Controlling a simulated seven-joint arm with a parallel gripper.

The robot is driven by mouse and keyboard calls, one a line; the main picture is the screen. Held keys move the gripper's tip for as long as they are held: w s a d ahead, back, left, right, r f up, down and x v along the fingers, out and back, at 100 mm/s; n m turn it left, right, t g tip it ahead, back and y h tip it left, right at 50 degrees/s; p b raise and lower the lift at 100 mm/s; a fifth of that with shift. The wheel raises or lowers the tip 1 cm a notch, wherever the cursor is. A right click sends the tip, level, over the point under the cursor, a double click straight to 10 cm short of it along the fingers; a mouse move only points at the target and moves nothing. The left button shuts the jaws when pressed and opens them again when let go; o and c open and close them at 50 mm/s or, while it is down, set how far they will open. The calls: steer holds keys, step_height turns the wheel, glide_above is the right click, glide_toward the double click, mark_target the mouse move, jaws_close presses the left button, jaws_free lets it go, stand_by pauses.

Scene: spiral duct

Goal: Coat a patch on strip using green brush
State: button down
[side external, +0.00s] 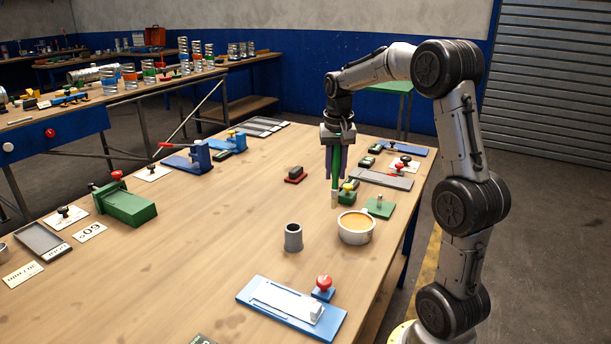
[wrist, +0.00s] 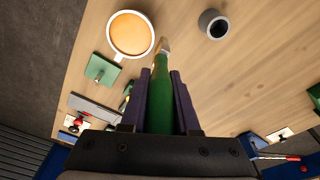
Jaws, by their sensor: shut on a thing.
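My gripper (side external: 335,176) is shut on the green brush (side external: 336,160), which hangs upright with its pale tip down above the table. In the wrist view the brush (wrist: 162,95) sits between my purple fingers, and its tip is near the rim of the white cup. The cup (side external: 357,238) of orange-tan liquid stands in front and to the right of the brush, which appears to be outside it. A pale strip (side external: 283,300) lies on a blue board (side external: 262,312) near the front; I cannot tell if it is the task's strip. The tip's coating is too small to judge.
A grey cylinder (side external: 293,238) stands left of the cup. A green plate with a peg (side external: 379,208) lies beside it. A red-knobbed block (side external: 323,287) is by the blue board. A green box (side external: 125,205) is far left. The middle of the table is mostly clear.

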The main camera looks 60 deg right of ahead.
steer(key=s+d+m, duration=0.2)
steer(key=s+d, duration=0.2)
steer(key=s, duration=0.1)
steer(key=shift+s+d+f, duration=0.1)
steer(key=shift+f, duration=1.25)
steer(key=shift+d+f, duration=0.1)
steer(key=shift+f, duration=1.2)
steer(key=shift+f, duration=0.6)
step_height(320, 180, up, 7)
stand_by(1.0)
steer(key=shift+r, duration=0.1)
